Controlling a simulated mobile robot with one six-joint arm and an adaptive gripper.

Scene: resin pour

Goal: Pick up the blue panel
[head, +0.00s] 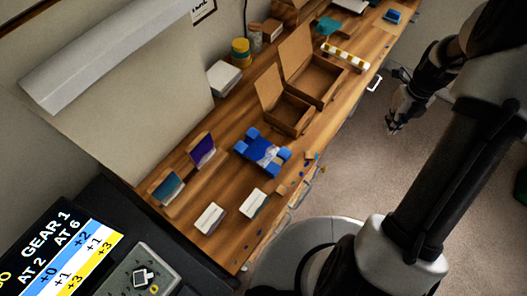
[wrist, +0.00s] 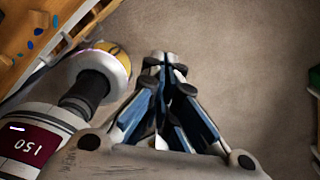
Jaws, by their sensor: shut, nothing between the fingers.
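Two upright panels lean in small wooden holders at the near left of the workbench in the head view. One panel is deep blue-violet (head: 203,150) and the other is teal-blue (head: 170,188); I cannot tell for sure which is the blue panel. My gripper (head: 392,126) hangs over the floor to the right of the bench, well apart from both panels. In the wrist view my gripper (wrist: 164,62) is shut and empty, with bare floor beyond its fingertips. No panel shows in the wrist view.
A blue cradle (head: 250,141) with blue corner blocks sits mid-bench. Two white boxes (head: 210,217) (head: 253,203) lie nearer the front edge. Open cardboard boxes (head: 287,112) stand behind. A dark display (head: 50,245) is at lower left. Floor (head: 350,170) beside the bench is clear.

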